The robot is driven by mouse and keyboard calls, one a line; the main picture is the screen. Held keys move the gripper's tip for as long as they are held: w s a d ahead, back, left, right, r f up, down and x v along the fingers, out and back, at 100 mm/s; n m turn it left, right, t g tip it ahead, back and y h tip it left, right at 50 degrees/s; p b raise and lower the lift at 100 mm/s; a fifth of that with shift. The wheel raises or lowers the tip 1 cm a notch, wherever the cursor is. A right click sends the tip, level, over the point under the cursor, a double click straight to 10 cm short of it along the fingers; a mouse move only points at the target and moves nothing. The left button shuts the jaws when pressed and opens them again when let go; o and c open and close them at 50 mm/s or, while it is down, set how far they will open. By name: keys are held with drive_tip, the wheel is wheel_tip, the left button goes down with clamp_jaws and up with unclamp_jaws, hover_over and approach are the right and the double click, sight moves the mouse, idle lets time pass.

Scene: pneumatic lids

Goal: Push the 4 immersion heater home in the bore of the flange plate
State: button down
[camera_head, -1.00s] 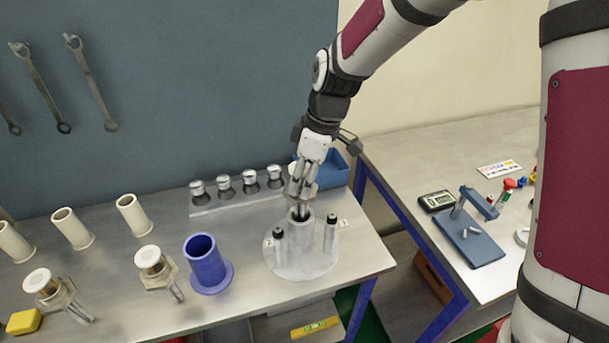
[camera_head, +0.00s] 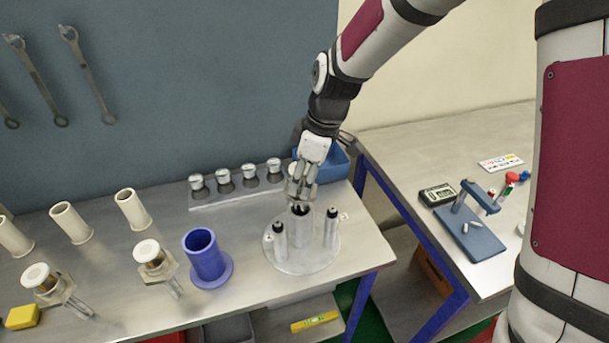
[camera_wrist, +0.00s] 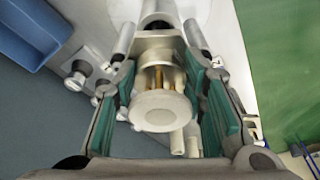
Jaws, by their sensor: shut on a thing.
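My gripper (camera_head: 300,198) is shut on an immersion heater, pointing down above the flange plate. In the wrist view the heater (camera_wrist: 162,110) shows a round white cap, brass pins and a metal body between the teal-padded fingers (camera_wrist: 165,95).
A blue flanged cup (camera_head: 208,260) stands just left of the plate. Several silver-capped parts (camera_head: 223,180) stand behind, beside a blue bin (camera_head: 333,165). Another bench (camera_head: 400,150) is at right.

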drive_tip(key=shift+d+b+x, duration=0.2)
drive_tip(key=shift+b+x, duration=0.05)
drive_tip(key=shift+x, duration=0.65)
drive_tip(key=shift+d+b+x, duration=0.2)
drive_tip(key=shift+b+x, duration=0.05)
drive_tip(key=shift+x, duration=0.6)
drive_tip(key=shift+d+b+x, duration=0.2)
drive_tip(key=shift+b+x, duration=0.05)
drive_tip(key=shift+x, duration=0.65)
drive_tip(key=c, duration=0.9)
unclamp_jaws()
drive_tip(key=shift+s+f, duration=0.1)
drive_tip(key=shift+s, duration=0.05)
drive_tip(key=shift+p+v, duration=1.45)
drive_tip(key=shift+v, duration=2.05)
drive_tip(key=v, duration=1.2)
